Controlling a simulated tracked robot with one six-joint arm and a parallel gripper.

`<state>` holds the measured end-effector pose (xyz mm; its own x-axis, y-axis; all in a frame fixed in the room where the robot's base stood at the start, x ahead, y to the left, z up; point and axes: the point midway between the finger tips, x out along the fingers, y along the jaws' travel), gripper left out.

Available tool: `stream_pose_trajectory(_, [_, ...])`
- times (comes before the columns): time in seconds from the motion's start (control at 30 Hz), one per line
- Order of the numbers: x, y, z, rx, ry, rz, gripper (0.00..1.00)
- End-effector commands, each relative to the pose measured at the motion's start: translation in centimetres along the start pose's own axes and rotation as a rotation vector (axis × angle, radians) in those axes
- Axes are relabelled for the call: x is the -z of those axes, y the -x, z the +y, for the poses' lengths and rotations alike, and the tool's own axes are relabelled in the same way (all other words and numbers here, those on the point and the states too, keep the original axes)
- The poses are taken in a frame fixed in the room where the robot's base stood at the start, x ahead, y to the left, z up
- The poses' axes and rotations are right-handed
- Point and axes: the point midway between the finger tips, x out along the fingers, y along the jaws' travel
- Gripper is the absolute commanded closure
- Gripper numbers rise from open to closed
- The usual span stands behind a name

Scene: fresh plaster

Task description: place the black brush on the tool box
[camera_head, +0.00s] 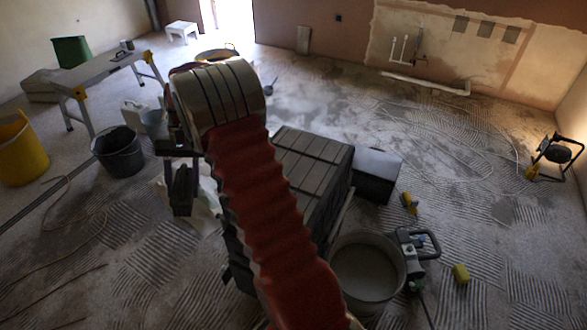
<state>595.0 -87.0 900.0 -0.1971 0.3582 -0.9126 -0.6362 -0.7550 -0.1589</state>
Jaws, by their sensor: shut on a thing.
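My gripper (183,200) hangs at the left of my red arm, pointing down above a pale bag or sheet on the floor. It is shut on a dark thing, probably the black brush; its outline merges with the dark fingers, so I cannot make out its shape. A dark box with a smooth lid (378,164), probably the tool box, stands on the floor right of centre. My gripper is well to the left of it and apart from it. Part of this box is hidden behind a larger ribbed dark block.
The ribbed dark block (312,150) lies between my gripper and the smooth box. A round tub (366,268) and a power tool (412,255) stand at front right. A black bucket (118,152), yellow bucket (22,150) and work platform (98,74) stand left. The right floor is mostly clear.

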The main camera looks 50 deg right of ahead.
Motion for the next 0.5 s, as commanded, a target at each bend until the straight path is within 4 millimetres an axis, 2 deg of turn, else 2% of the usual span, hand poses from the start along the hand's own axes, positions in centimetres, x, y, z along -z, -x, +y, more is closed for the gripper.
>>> stream_pose_trajectory(0.2, [3.9, 1.6, 4.0, 0.116, -0.327, 0.053, 0.86])
stream_pose_trajectory(0.5, [8.6, 3.9, 10.0, 0.274, -0.769, 0.115, 0.86])
